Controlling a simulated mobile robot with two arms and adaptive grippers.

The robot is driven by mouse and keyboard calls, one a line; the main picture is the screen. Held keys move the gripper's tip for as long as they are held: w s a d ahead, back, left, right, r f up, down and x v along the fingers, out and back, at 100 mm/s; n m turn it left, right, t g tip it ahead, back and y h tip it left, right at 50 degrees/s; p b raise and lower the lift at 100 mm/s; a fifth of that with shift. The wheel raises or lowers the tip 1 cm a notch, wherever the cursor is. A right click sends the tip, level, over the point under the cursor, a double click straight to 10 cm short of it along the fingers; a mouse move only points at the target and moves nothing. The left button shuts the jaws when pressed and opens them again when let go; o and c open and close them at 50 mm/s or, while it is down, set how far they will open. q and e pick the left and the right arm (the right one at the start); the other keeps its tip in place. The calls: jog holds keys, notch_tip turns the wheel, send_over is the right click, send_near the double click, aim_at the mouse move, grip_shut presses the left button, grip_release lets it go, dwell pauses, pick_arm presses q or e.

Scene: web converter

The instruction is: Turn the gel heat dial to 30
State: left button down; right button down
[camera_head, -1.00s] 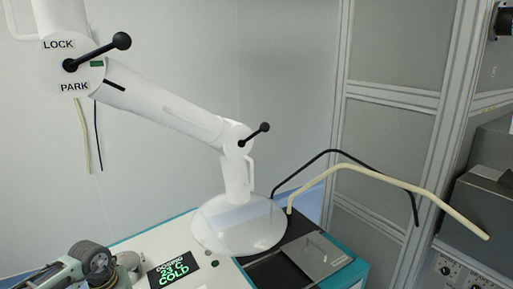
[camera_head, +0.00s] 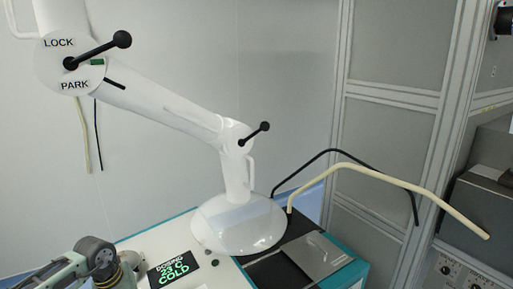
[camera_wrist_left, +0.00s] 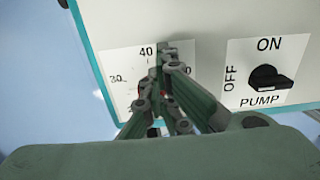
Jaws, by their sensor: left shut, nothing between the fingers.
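The gel heat dial's white scale plate (camera_wrist_left: 118,62) is on the machine's front panel in the left wrist view. Its 40 mark is at the top and 30 at the left; a right-hand number is partly covered. My left gripper (camera_wrist_left: 164,52) is shut and empty in front of the plate, its fingertips near the 40 mark. A sliver of red shows behind the fingers. The knob and its pointer are hidden, so I cannot tell its setting or whether I touch it. The display (camera_head: 174,269) reads DOSING, 23 C, COLD. The right gripper is not in view.
The black pump switch (camera_wrist_left: 269,78) sits on its own plate right of the dial. The white jointed arm (camera_head: 237,219) stands on the machine top beside a metal lid (camera_head: 319,253). Pale floor (camera_wrist_left: 35,80) is open left of the machine.

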pick_arm(q)
notch_tip(320, 180, up, 6)
jog(key=a+p, duration=0.1)
jog(key=p, duration=0.3)
jog(key=shift+s, duration=0.15)
jog(key=f+b, duration=0.4)
jog(key=s+a+f+b, duration=0.1)
jog(key=f+b, duration=0.1)
jog(key=shift+f, duration=0.15)
jog(key=shift+s+d, duration=0.1)
dwell(0.5)
